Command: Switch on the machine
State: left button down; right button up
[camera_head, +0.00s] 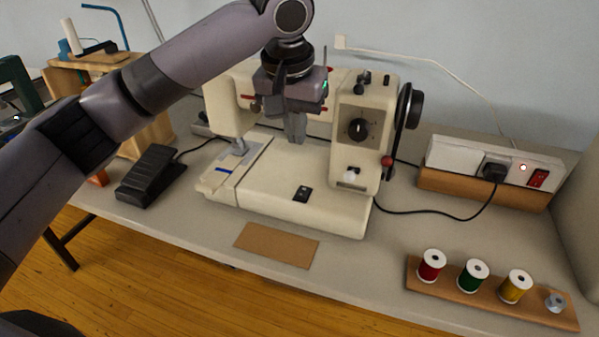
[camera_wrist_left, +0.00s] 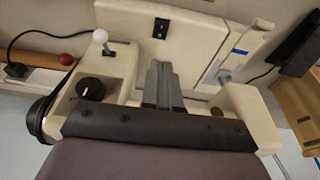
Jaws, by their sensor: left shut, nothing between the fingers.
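The cream sewing machine (camera_head: 290,212) stands on the grey table, and it fills much of the left wrist view (camera_wrist_left: 130,20). A small black rocker switch (camera_head: 302,194) sits on its flat bed; it also shows in the left wrist view (camera_wrist_left: 160,28). I cannot tell which way the rocker is set. My left gripper (camera_head: 297,138) points down in front of the machine's upper arm, above and behind the switch, apart from it. Its fingers are shut and empty, also in the left wrist view (camera_wrist_left: 162,68). My right gripper is not in view.
A black dial (camera_head: 357,129), a white-knobbed lever (camera_head: 351,175) and a handwheel (camera_head: 410,106) are at the machine's right. A power strip (camera_head: 455,155) with a red switch (camera_head: 538,178) has a black plug in it. A pedal (camera_head: 150,177) lies left; a spool rack (camera_head: 415,272) front right.

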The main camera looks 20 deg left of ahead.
aim_at(301, 195)
pick_arm(q)
jog(key=x, duration=0.4)
jog(key=b+x, duration=0.1)
jog(key=x, duration=0.3)
jog(key=s+x, duration=0.1)
jog(key=x, duration=0.3)
jog(key=shift+w+f, duration=0.15)
jog(key=shift+f, duration=0.8)
jog(key=shift+f, duration=0.15)
jog(key=shift+t, duration=0.3)
